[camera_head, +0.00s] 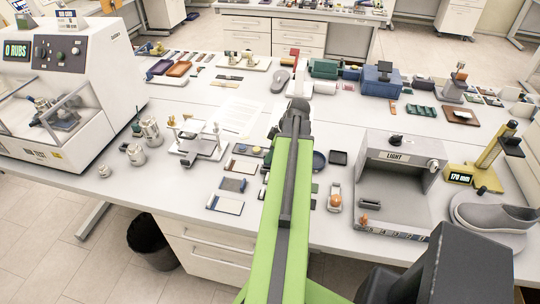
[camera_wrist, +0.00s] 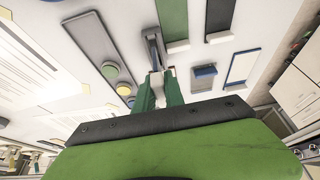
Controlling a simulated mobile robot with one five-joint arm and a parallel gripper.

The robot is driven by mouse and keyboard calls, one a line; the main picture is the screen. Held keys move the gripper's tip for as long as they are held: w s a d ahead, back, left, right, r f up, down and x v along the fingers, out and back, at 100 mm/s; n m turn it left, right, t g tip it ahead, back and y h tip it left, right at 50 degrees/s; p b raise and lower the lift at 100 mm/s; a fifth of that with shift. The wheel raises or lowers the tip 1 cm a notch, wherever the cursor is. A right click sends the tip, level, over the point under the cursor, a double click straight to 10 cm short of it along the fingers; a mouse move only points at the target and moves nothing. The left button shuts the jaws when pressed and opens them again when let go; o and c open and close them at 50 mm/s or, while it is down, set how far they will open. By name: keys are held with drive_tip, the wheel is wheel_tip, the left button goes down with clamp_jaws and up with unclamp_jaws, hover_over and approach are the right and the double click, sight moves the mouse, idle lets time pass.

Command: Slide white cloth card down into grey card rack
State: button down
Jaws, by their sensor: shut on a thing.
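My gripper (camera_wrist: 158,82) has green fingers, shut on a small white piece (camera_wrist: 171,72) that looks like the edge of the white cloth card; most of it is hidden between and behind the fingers. Just past the fingertips in the wrist view is a narrow grey upright piece (camera_wrist: 153,48), which may be part of the grey card rack. I cannot tell whether the card touches it or is inside it. In the head view the wrist end of my arm (camera_head: 296,108) is over the middle of the table, and it hides the fingertips and the held card.
A white card with a blue end (camera_head: 225,204) and a grey card (camera_head: 232,184) lie on the table left of my arm. A light box (camera_head: 395,190) stands to the right, a rub tester (camera_head: 75,85) at far left. Green strips (camera_wrist: 173,18) lie close by in the wrist view.

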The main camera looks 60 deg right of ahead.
sight(267, 165)
drive_tip(key=shift+f, duration=0.15)
idle(0.5)
drive_tip(key=shift+f+b, duration=0.35)
drive_tip(key=shift+b, duration=0.15)
drive_tip(key=shift+f+b, duration=1.25)
drive_tip(key=c, duration=1.3)
unclamp_jaws()
drive_tip(key=shift+r, duration=0.1)
drive_tip(key=shift+c, duration=0.2)
drive_tip(key=p+v, duration=1.6)
drive_tip(key=v, duration=0.1)
drive_tip(key=shift+r, duration=0.25)
